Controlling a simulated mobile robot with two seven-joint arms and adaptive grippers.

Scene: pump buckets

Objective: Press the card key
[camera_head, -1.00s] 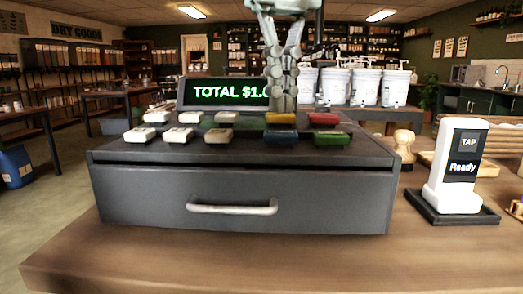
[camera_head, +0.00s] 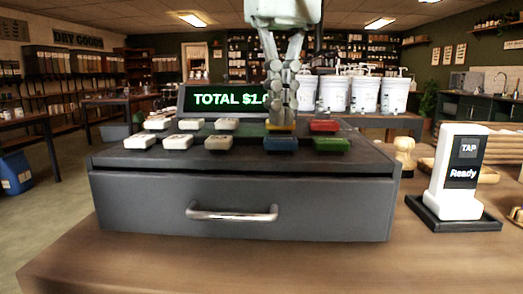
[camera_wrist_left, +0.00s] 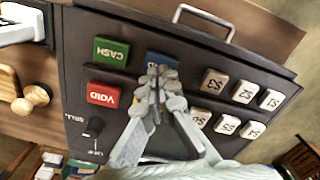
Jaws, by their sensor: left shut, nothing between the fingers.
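The card key is the blue key (camera_head: 281,144) in the front row of the till's keypad, left of the green cash key (camera_head: 332,145). In the left wrist view the blue key (camera_wrist_left: 156,58) is partly covered by my fingers, and most of its label is hidden. My left gripper (camera_head: 282,122) is shut and empty, pointing down just behind the blue key, in front of the yellow key (camera_head: 272,127), which it largely hides. In the wrist view its fingertips (camera_wrist_left: 160,73) overlap the blue key's edge. I cannot tell whether they touch it. My right gripper is not in view.
The red void key (camera_head: 323,126) and several white keys (camera_head: 178,142) flank the gripper. The lit total display (camera_head: 215,100) stands behind. A card reader (camera_head: 461,175) showing "Ready" and a wooden stamp (camera_head: 403,150) stand to the right.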

